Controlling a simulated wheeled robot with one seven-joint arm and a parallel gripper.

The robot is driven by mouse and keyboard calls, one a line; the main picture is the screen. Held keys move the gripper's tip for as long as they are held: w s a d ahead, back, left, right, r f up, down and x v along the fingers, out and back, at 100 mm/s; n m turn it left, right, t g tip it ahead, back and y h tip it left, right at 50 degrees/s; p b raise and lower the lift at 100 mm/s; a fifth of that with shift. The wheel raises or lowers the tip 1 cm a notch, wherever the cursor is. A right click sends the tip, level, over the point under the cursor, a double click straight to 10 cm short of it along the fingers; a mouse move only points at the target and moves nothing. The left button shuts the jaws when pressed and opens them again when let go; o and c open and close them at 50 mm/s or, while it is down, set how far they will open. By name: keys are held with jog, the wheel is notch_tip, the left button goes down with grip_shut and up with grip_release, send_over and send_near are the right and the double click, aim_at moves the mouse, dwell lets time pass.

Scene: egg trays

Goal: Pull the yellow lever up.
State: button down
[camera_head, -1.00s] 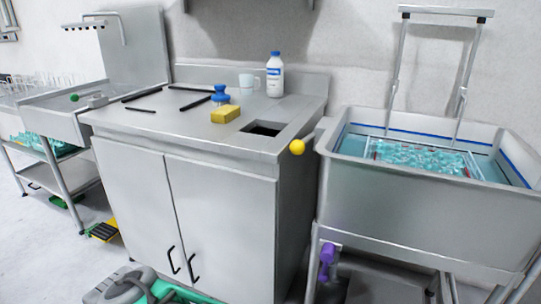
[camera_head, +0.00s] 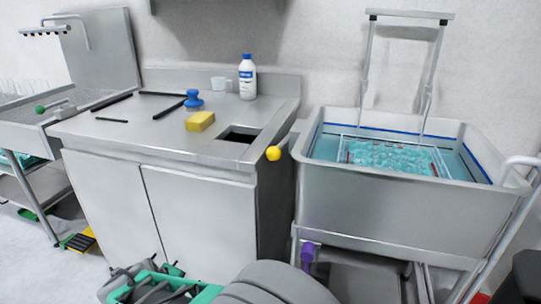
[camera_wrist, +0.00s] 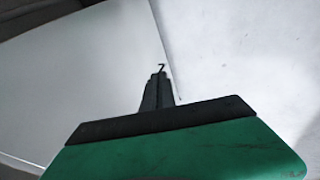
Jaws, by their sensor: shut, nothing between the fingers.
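The yellow lever shows as a round yellow knob (camera_head: 273,153) at the right front corner of the steel cabinet, in the gap beside the basin. Its stem is too small to make out. In the wrist view my gripper (camera_wrist: 160,73) is shut and empty, its dark fingers together, with a pale flat surface and a light floor or wall beyond. The knob is not in the wrist view. In the head view my green and grey arm is low at the bottom edge, below and apart from the knob; the fingertips are not clear there.
The steel basin (camera_head: 385,205) with blue water and a rack of glassware (camera_head: 395,157) stands right of the knob. The cabinet top (camera_head: 135,137) holds a yellow sponge (camera_head: 200,121), a blue-capped bottle (camera_head: 248,80) and a square opening (camera_head: 239,135). A purple object (camera_head: 308,254) hangs below.

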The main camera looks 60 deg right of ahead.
jog(key=s+d+r+n+h+p, duration=0.4)
jog(key=s+d+r+n+h, duration=0.2)
jog(key=d, duration=0.6)
jog(key=s+d+r+n+h+p, duration=0.4)
jog(key=s+d+r+n+h, duration=0.2)
jog(key=d+r+n, duration=0.5)
jog(key=shift+d+r+n+h+p, duration=0.3)
jog(key=shift+d+r+p, duration=0.05)
jog(key=shift+d+r, duration=0.6)
jog(key=shift+s, duration=0.1)
jog(key=w+d+r+p, duration=0.1)
jog(key=d+r+p, duration=0.1)
jog(key=d, duration=0.6)
jog(key=shift+w+d+r, duration=0.15)
jog(key=shift+d+r, duration=0.1)
jog(key=shift+r, duration=0.6)
